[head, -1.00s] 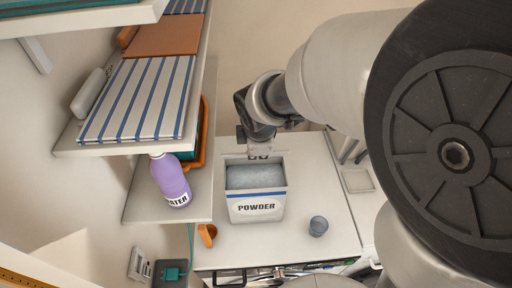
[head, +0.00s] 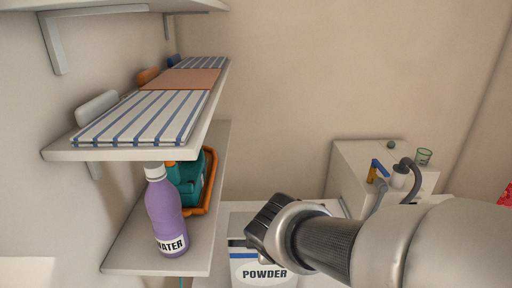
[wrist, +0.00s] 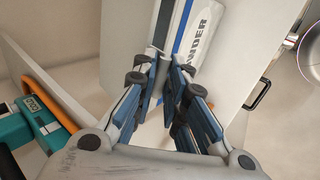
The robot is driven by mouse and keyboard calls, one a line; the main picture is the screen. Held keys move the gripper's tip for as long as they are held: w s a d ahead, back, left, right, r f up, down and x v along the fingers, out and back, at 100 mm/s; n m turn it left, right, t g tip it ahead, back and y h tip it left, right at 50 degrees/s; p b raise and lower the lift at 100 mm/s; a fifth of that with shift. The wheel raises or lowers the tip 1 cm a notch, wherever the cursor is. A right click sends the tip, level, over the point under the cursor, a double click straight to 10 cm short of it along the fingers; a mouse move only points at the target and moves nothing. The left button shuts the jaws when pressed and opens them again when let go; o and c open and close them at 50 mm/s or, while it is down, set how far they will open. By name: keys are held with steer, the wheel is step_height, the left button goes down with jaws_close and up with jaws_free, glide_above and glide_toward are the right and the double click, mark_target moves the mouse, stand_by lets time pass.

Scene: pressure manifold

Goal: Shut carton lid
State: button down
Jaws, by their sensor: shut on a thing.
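The carton (head: 264,273), a white box marked POWDER, stands upright at the bottom centre of the head view, partly cut off. My gripper (head: 262,228) is over its top and hides much of the opening. A pale panel, apparently the raised lid (head: 240,219), shows behind the gripper.
A purple water bottle (head: 166,215) stands on the lower left shelf, near an orange-rimmed holder (head: 209,185) with a teal item. A shelf with striped cloth (head: 140,115) is above. A white cabinet (head: 350,165) with a tap stands at the back right. A metal pan (wrist: 311,55) is right.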

steer(key=f, duration=0.1)
steer(key=f+b, duration=0.1)
steer(key=shift+s+f, duration=0.35)
steer(key=shift+s, duration=0.05)
steer(key=c, duration=1.7)
jaws_free()
steer(key=shift+w+r, duration=0.1)
steer(key=v, duration=1.2)
